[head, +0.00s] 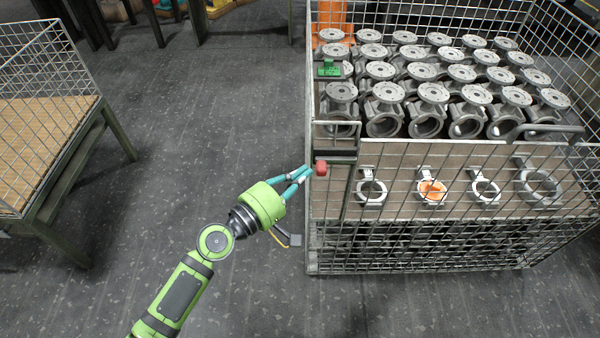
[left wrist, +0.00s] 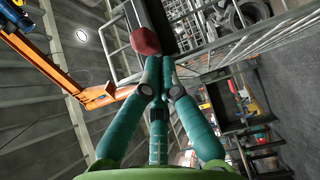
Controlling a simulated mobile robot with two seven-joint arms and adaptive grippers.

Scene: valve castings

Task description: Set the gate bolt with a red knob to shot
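The red knob (head: 321,168) of the gate bolt sits at the front left of the wire cage, just below a dark bolt housing (head: 336,154). My left gripper (head: 308,172) reaches in from the left, its teal fingertips right beside the knob. In the left wrist view the fingers (left wrist: 158,62) are drawn together at their tips, and the red knob (left wrist: 145,40) shows just beyond them, not between them. Whether the tips touch the knob I cannot tell. My right gripper is out of view.
The wire cage (head: 420,235) holds rows of grey valve castings (head: 427,100), with several ring-shaped parts on a front shelf. A second mesh-sided stand (head: 45,120) is at left. The floor between is clear.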

